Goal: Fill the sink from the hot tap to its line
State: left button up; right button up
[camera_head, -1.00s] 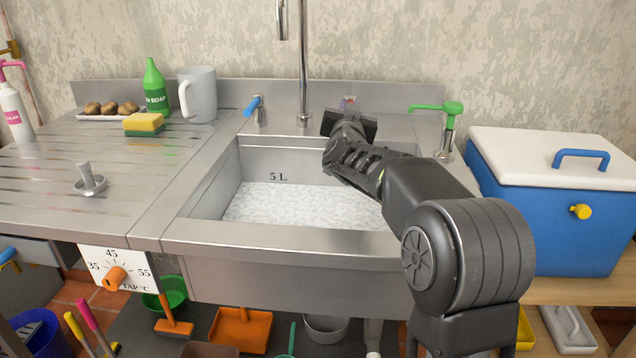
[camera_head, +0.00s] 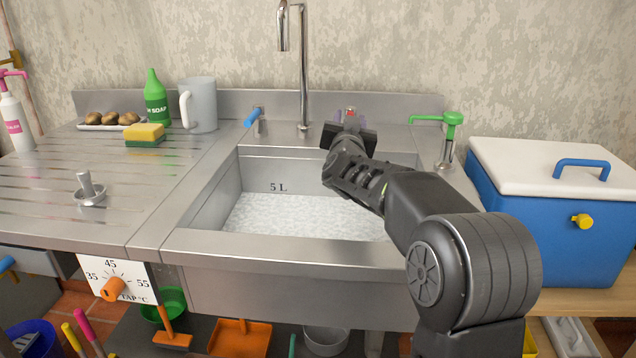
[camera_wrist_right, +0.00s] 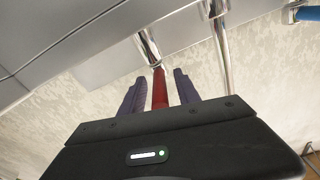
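The steel sink (camera_head: 330,245) has a "5 L" mark (camera_head: 278,187) on its back wall. A pale rippled surface, which looks like water, lies just below that mark. The red hot tap lever (camera_wrist_right: 159,88) stands between the two purple fingers of my right gripper (camera_wrist_right: 160,90), with thin gaps on both sides, so the gripper looks open around it. In the head view the hot tap (camera_head: 350,114) is mostly hidden behind my right gripper. The blue cold tap (camera_head: 254,115) is left of the spout (camera_head: 283,40). No stream shows under the spout. My left gripper is out of view.
A tap dial (camera_head: 112,288) marked 35, 45 and 55 °C hangs at the front left. A plug (camera_head: 88,190) stands on the drainboard. A green pump (camera_head: 448,130) and a blue cooler (camera_head: 505,225) stand right of the sink. A jug (camera_head: 198,105) stands at the back left.

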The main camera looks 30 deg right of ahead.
jog(key=p+v, duration=0.2)
jog(key=v, duration=0.3)
jog(key=shift+s+a+r, duration=0.1)
jog(key=shift+s, duration=0.05)
jog(key=shift+s+a, duration=0.4)
jog(key=shift+s, duration=0.1)
jog(key=shift+p, duration=0.3)
